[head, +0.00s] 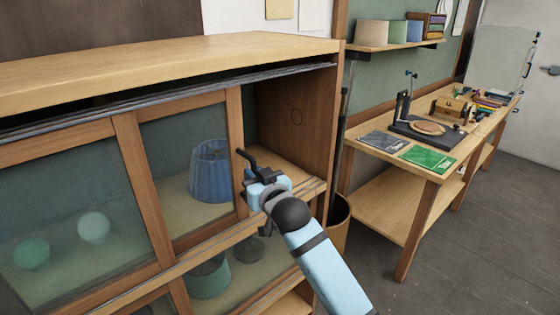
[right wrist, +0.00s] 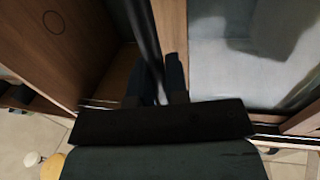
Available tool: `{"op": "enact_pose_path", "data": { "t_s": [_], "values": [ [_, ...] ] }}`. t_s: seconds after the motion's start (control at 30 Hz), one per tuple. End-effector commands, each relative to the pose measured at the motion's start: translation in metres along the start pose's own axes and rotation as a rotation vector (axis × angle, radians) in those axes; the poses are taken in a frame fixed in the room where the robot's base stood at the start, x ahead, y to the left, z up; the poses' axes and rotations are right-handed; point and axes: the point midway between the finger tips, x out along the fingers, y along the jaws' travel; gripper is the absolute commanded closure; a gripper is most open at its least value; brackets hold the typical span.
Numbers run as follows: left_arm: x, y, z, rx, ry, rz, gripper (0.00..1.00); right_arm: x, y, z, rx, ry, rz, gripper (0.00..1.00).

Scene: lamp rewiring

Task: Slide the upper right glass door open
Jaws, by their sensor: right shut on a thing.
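The upper right glass door (head: 238,150) is a wood-framed sliding pane in the cabinet. It stands partly open: a gap shows between its right frame edge and the cabinet's right side wall. A blue lampshade (head: 208,172) shows through its glass. My right gripper (head: 254,178) is at the door's right frame edge, shut on a dark bar-like handle (head: 243,155). In the right wrist view the dark handle (right wrist: 143,40) runs between the finger tips (right wrist: 163,88). Its exact attachment to the frame is hidden. My left gripper is not in view.
The upper left glass door (head: 70,210) stands beside it, with green and white round things behind. Metal rails (head: 150,95) run along the cabinet top. A bin (head: 338,215) stands right of the cabinet, before a workbench (head: 445,185) with tools. Floor at right is clear.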

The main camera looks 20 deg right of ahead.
Motion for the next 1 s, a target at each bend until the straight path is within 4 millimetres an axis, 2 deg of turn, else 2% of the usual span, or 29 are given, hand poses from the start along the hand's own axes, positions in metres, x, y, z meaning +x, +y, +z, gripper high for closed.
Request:
{"op": "enact_pose_path", "data": {
  "t_s": [0.1,0.3,0.73,0.77,0.87,1.0],
  "values": [
    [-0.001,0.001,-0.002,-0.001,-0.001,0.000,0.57,-0.004,-0.022,-0.002,0.003,0.002,-0.002,1.00],
    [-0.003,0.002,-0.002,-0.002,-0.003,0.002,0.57,-0.008,-0.040,-0.001,0.002,0.003,0.000,1.00],
    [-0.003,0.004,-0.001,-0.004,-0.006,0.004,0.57,-0.009,-0.044,-0.001,-0.001,0.004,0.000,1.00],
    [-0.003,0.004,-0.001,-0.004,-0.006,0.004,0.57,-0.009,-0.044,-0.001,-0.001,0.004,0.000,0.83],
    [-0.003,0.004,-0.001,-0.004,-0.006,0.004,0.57,-0.009,-0.044,-0.001,-0.001,0.004,0.000,0.61],
    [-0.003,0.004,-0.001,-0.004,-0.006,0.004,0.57,-0.009,-0.044,-0.001,-0.001,0.003,0.000,0.61]
  ]
}}
